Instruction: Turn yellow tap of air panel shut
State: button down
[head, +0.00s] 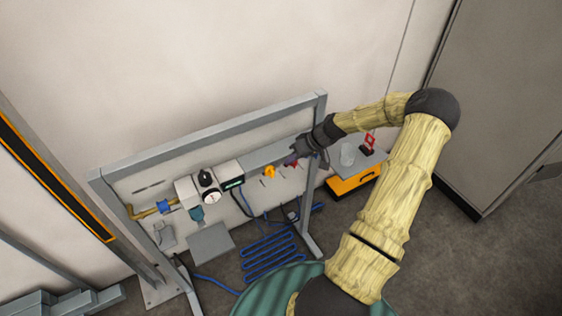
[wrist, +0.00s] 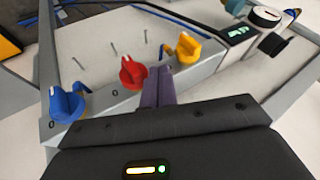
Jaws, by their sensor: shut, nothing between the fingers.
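The yellow tap (wrist: 188,48) is on the air panel's grey rail in the wrist view, just ahead and to the right of my fingertips. It also shows in the head view (head: 269,171), to the left of my gripper. My gripper (wrist: 158,80) is shut and empty. Its fingers lie between the red tap (wrist: 132,74) and the yellow tap, close to both; I cannot tell whether they touch either. In the head view my gripper (head: 290,160) is at the right part of the panel (head: 215,142).
A blue tap (wrist: 66,103) is left of the red one in the wrist view. A round gauge (head: 211,197) and a box with a display (head: 232,184) sit left of the yellow tap. An orange-fronted cabinet (head: 354,183) stands right of the panel. Blue hose (head: 268,256) lies on the floor below.

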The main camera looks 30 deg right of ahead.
aim_at(274, 169)
jog(key=a+p, duration=0.1)
jog(key=a, duration=0.3)
jog(key=shift+a+f+p, duration=0.15)
jog(key=shift+f+p, duration=0.05)
jog(key=shift+p, duration=0.1)
jog(key=shift+w, duration=0.1)
jog(key=shift+a+r+h, duration=0.1)
jog(key=shift+h, duration=0.2)
